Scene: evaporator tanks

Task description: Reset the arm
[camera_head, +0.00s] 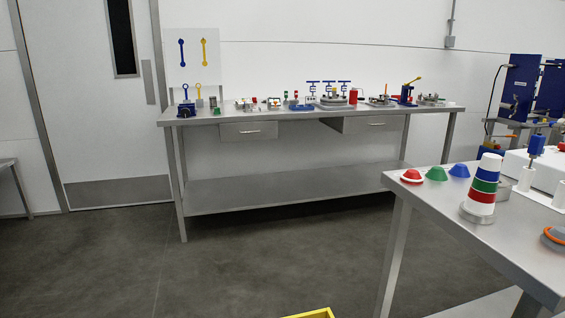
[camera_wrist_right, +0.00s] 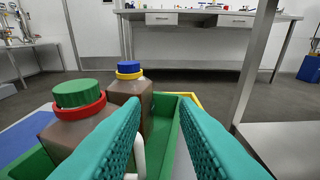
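My right gripper (camera_wrist_right: 160,110) shows in the right wrist view as two teal ribbed fingers. They are apart with nothing held between them. Just to the left of the fingers are two brown bottles: one with a green cap and red collar (camera_wrist_right: 79,97), and one with a blue cap and yellow collar (camera_wrist_right: 129,72). They stand in a green crate (camera_wrist_right: 167,122). A white curved part near the left finger is partly hidden. Neither gripper shows in the head view, and my left gripper is not seen at all.
A steel workbench (camera_head: 300,118) with tools and fittings stands at the wall. A nearer steel table (camera_head: 450,212) at the right holds a striped cone stack (camera_head: 484,187) and coloured caps. A yellow edge (camera_head: 312,314) shows at the bottom. The floor between is clear.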

